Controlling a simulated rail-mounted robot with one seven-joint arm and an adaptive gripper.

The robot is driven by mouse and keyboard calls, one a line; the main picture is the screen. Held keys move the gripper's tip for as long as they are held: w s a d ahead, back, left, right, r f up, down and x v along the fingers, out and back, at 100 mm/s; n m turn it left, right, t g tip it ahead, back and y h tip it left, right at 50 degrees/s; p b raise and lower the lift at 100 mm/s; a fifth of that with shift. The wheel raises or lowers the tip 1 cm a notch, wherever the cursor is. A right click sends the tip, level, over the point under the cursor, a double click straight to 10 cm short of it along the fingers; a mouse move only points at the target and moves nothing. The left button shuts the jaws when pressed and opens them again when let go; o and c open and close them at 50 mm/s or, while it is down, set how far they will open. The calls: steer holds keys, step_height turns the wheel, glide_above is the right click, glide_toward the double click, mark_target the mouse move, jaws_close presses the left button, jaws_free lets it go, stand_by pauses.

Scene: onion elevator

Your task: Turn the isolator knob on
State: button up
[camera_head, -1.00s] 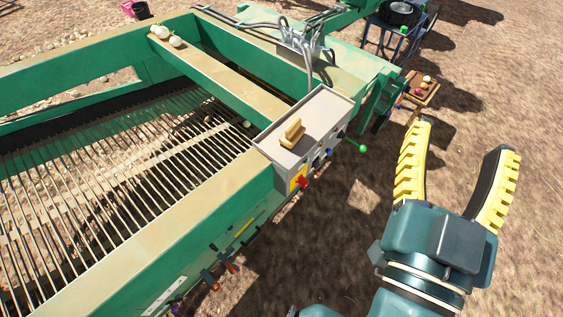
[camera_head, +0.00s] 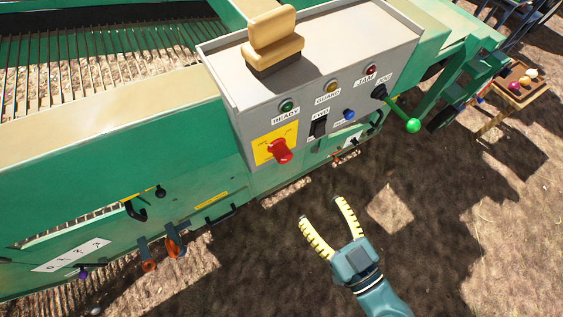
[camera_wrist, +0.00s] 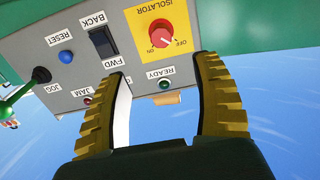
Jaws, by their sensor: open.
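The isolator knob (camera_head: 280,151) is red and sits on a yellow plate (camera_head: 266,141) at the lower left of the grey control box's front face. In the wrist view the picture is upside down, and the knob (camera_wrist: 160,34) shows at the top centre under the word ISOLATOR. Its pale pointer line lies near the OFF marking; the ON marking is on the other side. My gripper (camera_head: 324,216) is open and empty, below and to the right of the box in the head view, apart from the knob. Its yellow ribbed fingers (camera_wrist: 163,100) also show in the wrist view.
The control box (camera_head: 300,100) also carries READY, GUARD and JAM lamps, a black FWD/BACK switch (camera_head: 320,126), a blue RESET button (camera_head: 348,115) and a green-tipped JOG lever (camera_head: 413,125). Orange-ended levers (camera_head: 174,246) project from the green side panel.

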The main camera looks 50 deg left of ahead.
mark_target(286, 160)
steer(key=w+a+b, duration=0.1)
steer(key=a, duration=0.9)
steer(key=w+a+b, duration=0.1)
steer(key=a, duration=0.5)
steer(key=shift+w+a+b, duration=0.1)
steer(key=shift+w+b, duration=0.25)
steer(key=c, duration=1.2)
